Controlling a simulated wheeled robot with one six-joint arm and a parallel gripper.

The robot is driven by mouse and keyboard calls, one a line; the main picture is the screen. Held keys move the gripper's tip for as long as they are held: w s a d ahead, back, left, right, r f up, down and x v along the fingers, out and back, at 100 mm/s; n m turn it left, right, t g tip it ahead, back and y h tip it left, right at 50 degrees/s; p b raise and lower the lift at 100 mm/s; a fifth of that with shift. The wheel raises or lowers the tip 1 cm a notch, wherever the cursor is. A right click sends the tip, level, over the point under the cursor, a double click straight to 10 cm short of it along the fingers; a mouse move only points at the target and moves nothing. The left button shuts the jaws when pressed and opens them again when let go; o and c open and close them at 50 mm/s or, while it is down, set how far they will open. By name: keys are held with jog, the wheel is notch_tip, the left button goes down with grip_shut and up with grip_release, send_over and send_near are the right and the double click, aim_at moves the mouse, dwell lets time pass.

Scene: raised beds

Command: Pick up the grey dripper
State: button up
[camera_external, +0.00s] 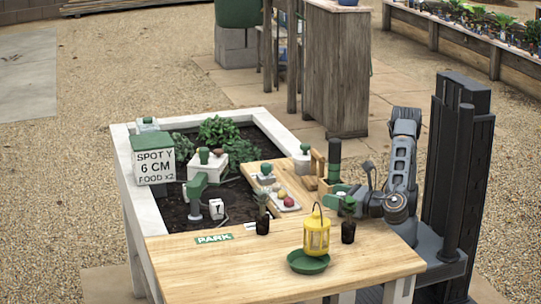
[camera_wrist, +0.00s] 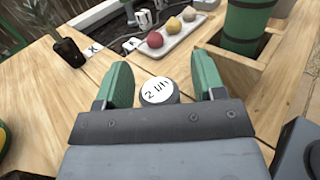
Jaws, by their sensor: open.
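The grey dripper (camera_wrist: 158,90) is a round grey piece with a white top marked "2 l/h". In the wrist view it is between the two green fingers of my gripper (camera_wrist: 163,68), with a gap on each side. My gripper is open and points down at the wooden table top. In the external view my gripper (camera_external: 340,193) is at the right end of the table, near the wooden holder.
A wooden holder (camera_wrist: 228,75) with a green cylinder (camera_wrist: 246,22) stands close by. A tray (camera_wrist: 158,56) carries red, yellow and pale balls. Potted plants (camera_external: 348,230) (camera_external: 263,222) and a yellow lantern (camera_external: 317,238) on a green dish (camera_external: 308,263) stand on the table. The table's front left is clear.

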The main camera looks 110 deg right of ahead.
jog(key=c, duration=1)
jog(key=shift+r, duration=0.1)
